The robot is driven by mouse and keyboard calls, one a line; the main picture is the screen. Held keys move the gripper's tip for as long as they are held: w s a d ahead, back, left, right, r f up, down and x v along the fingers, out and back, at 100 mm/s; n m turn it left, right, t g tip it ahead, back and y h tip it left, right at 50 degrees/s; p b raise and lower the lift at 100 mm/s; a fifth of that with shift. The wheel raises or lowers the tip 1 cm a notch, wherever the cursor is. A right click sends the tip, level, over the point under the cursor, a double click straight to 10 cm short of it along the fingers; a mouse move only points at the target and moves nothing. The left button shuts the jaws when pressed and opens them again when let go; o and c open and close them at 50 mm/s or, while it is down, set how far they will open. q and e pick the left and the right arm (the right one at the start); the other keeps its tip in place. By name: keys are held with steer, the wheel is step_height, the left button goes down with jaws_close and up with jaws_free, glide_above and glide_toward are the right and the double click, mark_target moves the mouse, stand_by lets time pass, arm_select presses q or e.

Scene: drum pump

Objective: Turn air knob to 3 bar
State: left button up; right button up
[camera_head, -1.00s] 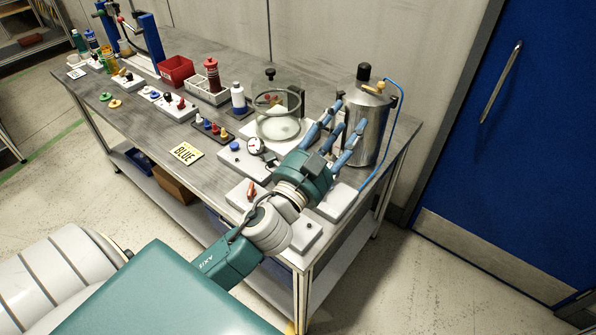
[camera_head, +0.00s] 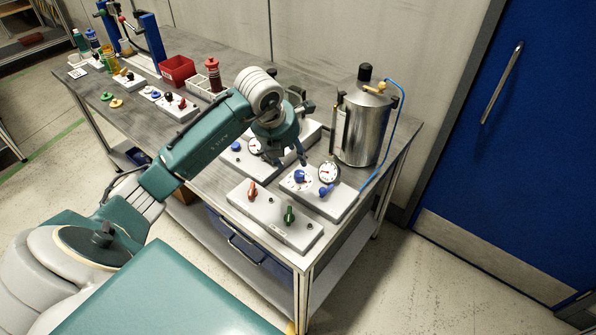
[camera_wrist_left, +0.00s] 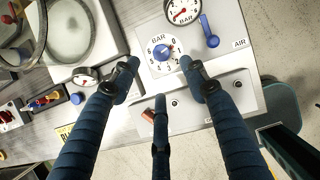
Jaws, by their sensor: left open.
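The air knob (camera_head: 300,176) is blue and sits on a white panel (camera_head: 345,203) at the table's right front. In the left wrist view the knob (camera_wrist_left: 166,50) sits on a white BAR dial, and its exact setting is too small to read. A round pressure gauge (camera_head: 329,172) and a blue lever (camera_head: 326,191) share the panel, labelled AIR in the wrist view. My left gripper (camera_head: 290,158) is open and points down, just behind the knob in the head view. In the wrist view its fingers spread around the dial's near side, apart from the knob.
A steel pot (camera_head: 365,130) with a blue hose stands behind the air panel. My left arm hides part of the table, including most of the glass vessel, which shows in the wrist view (camera_wrist_left: 80,30).

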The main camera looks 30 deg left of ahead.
mark_target(299, 173)
arm_select(q)
steer(key=p+x, duration=0.2)
steer(key=x, duration=0.7)
steer(key=shift+d+f+p, duration=0.1)
steer(key=shift+f+p, duration=0.1)
steer(key=shift+p, duration=0.15)
steer(key=shift+w+f, duration=0.3)
steer(key=shift+f, duration=0.3)
steer(key=c, duration=1.1)
